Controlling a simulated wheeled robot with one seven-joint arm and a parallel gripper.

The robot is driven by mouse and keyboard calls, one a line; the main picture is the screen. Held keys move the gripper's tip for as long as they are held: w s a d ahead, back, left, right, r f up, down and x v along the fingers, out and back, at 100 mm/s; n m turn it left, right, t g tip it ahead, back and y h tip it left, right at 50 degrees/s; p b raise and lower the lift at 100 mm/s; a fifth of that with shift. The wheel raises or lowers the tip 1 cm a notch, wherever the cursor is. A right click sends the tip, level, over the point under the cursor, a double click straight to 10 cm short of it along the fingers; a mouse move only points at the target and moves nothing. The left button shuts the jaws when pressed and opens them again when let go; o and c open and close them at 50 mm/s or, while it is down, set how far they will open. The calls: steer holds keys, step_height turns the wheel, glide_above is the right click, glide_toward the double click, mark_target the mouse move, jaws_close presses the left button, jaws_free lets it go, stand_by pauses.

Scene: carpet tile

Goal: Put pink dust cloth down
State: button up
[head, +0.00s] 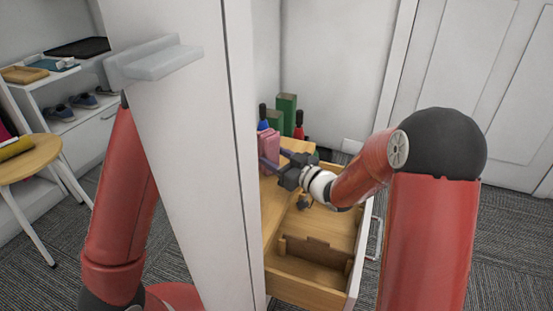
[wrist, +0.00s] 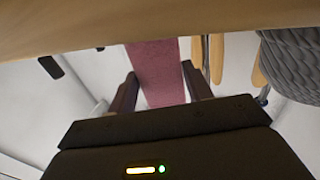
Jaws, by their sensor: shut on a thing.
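The pink dust cloth (head: 269,143) stands upright at the wooden surface behind the open drawer, partly hidden by the white panel's edge. In the wrist view the cloth (wrist: 155,70) runs between the two dark fingers. My gripper (head: 275,164) is shut on the cloth, and its fingers (wrist: 160,90) show on both sides of it in the wrist view. I cannot tell whether the cloth touches the surface below.
The open wooden drawer (head: 318,262) has low dividers. Green boxes (head: 287,107) and bottles stand behind the cloth. A tall white panel (head: 190,150) blocks the left side. A grey ridged object (wrist: 295,60) and a wooden edge (wrist: 150,20) are close in the wrist view.

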steer(key=shift+f, duration=0.2)
steer(key=o, duration=0.9)
